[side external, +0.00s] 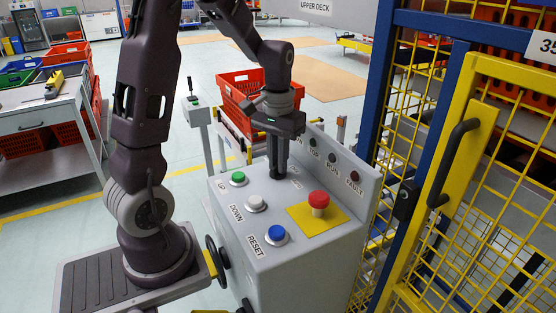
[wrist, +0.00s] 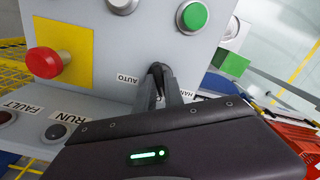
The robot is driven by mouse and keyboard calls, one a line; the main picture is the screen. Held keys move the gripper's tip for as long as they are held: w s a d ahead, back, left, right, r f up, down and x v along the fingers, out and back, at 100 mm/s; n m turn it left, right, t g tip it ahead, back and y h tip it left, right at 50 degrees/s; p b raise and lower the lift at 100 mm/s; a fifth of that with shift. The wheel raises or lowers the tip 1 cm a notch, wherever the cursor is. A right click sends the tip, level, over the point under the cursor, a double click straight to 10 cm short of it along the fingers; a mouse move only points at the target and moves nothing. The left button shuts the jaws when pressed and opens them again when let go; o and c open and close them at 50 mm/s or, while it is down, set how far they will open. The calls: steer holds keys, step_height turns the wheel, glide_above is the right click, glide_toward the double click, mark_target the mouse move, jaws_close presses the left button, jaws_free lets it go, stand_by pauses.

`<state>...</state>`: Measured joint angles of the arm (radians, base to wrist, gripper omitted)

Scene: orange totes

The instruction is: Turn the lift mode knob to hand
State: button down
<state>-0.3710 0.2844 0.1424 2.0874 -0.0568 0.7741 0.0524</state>
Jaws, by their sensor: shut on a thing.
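My gripper (side external: 277,174) points straight down at the back of the grey control box's top, and its fingers are shut on the lift mode knob. In the wrist view the fingertips (wrist: 162,84) close around the dark knob, which they mostly hide. The AUTO label (wrist: 127,79) is readable beside the fingers. The HAND label (wrist: 182,94) is on their other side, partly covered by the gripper. I cannot tell which way the knob points.
The control box (side external: 290,262) also carries a green button (side external: 238,178), a white button (side external: 255,202), a blue button (side external: 277,235) and a red mushroom button (side external: 318,202) on a yellow plate. A raised rear panel with lamps stands close behind the gripper. A yellow mesh gate (side external: 470,140) is at right.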

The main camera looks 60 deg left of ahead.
steer(key=shift+n, duration=1.6)
steer(key=c, duration=1.4)
jaws_free()
steer(key=shift+c, duration=0.2)
step_height(320, 180, up, 7)
steer(key=shift+r, duration=0.1)
